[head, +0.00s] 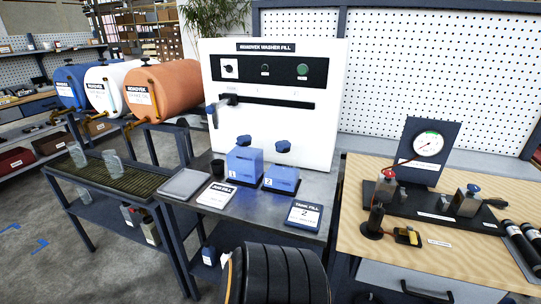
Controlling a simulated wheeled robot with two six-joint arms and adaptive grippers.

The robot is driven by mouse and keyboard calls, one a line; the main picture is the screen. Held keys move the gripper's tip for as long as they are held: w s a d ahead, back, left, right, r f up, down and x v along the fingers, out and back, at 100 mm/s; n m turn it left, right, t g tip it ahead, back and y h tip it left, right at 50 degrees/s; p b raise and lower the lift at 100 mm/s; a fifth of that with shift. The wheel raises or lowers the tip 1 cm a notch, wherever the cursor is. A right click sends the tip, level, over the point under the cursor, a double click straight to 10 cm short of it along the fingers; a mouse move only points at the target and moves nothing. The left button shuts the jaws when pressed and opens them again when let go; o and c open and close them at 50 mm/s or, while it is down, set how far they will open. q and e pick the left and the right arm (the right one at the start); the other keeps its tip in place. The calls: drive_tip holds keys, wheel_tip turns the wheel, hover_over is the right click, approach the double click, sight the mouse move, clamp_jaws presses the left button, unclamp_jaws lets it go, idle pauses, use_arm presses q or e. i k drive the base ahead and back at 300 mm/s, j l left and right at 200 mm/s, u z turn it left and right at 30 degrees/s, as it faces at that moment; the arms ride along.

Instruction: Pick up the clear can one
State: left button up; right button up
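A blue, box-shaped can (244,163) with a white "1" and a blue cap stands on the grey metal bench, in front of the white washer fill panel. A similar, lower-looking blue can (282,178) with a "2" and a blue cap stands just right of it. Two clear, see-through vessels (113,163) and (77,155) stand upright on the green slatted mat at the left; no number is readable on them. Neither of my grippers shows in the head view, so nothing is seen touching the cans.
Signs (217,195) and (303,215) lie in front of the cans. A small black cup (217,167) and a grey tray (185,184) lie left of can 1. A wooden bench (450,262) with a gauge stand (424,150) is at right. A large black ridged cylinder fills the bottom middle.

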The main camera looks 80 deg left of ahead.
sight(148, 227)
drive_tip(key=u, duration=3.9)
